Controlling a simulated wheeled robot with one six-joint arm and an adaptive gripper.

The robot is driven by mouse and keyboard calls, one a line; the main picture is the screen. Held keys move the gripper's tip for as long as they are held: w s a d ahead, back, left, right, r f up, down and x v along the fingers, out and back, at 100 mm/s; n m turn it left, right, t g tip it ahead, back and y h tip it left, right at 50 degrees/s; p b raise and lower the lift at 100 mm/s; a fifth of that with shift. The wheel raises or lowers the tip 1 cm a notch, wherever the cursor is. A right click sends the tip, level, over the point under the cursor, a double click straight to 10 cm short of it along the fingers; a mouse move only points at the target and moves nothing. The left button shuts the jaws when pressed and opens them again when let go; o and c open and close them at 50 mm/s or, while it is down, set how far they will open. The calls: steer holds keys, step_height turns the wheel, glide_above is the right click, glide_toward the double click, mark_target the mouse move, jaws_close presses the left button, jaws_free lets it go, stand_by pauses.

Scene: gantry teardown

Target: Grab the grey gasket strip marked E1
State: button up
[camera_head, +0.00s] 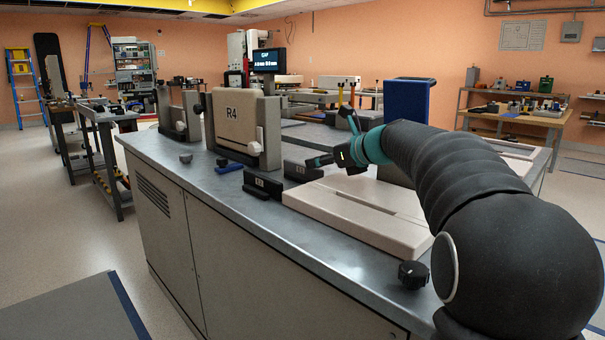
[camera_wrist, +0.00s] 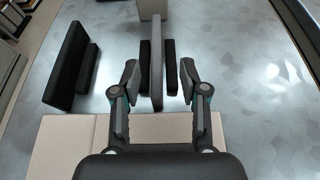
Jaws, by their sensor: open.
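A long grey strip (camera_wrist: 157,62) stands on edge between two short black blocks in the wrist view. It fits the grey gasket strip, but I cannot read an E1 mark on it. My gripper (camera_wrist: 158,76) is open, with one finger on each side of the strip and blocks, and visible gaps remain. In the head view my gripper (camera_head: 338,158) is low over the bench, beside a black block (camera_head: 302,170). The strip cannot be made out clearly there.
Another black block (camera_head: 262,186) with a small label stands left of the strip. A beige slotted plate (camera_head: 345,212) lies in front. A beige R4 panel (camera_head: 232,112) stands behind left. A black knob (camera_head: 412,274) sits near the bench's front edge.

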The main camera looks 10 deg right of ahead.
mark_target(303, 172)
steer(key=shift+a+x, duration=0.25)
steer(key=shift+x, duration=2.5)
steer(key=shift+s+r, duration=0.1)
steer(key=shift+r, duration=0.1)
jaws_close()
